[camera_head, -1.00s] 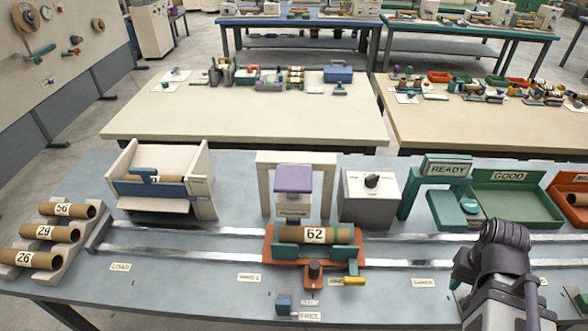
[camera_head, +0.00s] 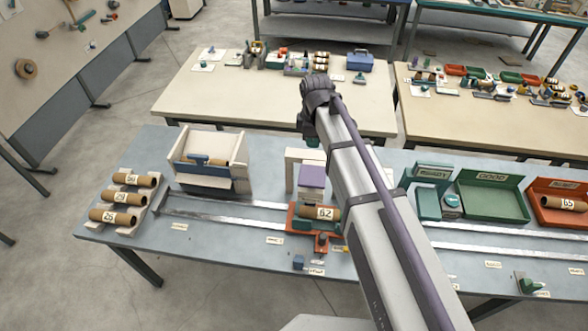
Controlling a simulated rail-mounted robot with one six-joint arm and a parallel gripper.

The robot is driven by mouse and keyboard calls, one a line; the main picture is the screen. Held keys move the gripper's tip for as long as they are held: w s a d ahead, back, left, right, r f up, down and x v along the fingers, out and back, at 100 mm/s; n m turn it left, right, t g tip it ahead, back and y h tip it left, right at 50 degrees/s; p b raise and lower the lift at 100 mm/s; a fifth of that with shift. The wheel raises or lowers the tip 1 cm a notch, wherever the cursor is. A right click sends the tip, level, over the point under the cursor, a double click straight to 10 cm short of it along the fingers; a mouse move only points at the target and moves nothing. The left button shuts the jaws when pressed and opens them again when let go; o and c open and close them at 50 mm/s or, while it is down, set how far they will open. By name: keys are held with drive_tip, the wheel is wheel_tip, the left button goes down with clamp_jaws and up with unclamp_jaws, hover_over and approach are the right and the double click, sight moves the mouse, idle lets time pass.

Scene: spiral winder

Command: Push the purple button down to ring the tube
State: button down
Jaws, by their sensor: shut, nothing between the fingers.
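The purple button (camera_head: 312,174) tops a pale block under a cream frame (camera_head: 291,160), near the middle of the bench. My arm crosses in front and hides the frame's right side. The brown tube (camera_head: 322,213) marked 62 lies in the red carriage (camera_head: 299,224) on the rails, just in front of the button. The arm also covers the carriage's right end. My arm rises from the lower right to a dark joint above the button in the picture. My gripper is not clearly visible; it seems hidden behind the arm. I cannot see anything touching the button.
Tubes marked 56, 29 and 26 lie on a stepped rack (camera_head: 154,199) at left, next to a loading box (camera_head: 240,179). The green READY arch (camera_head: 433,174), green GOOD tray (camera_head: 491,203) and a red tray (camera_head: 556,217) stand at right. A blue stop block (camera_head: 298,262) sits in front.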

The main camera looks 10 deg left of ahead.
sight(311, 176)
drive_tip(key=shift+d, duration=0.15)
drive_tip(key=shift+f, duration=0.1)
wheel_tip(311, 176, down, 14)
drive_tip(key=b, duration=1.4)
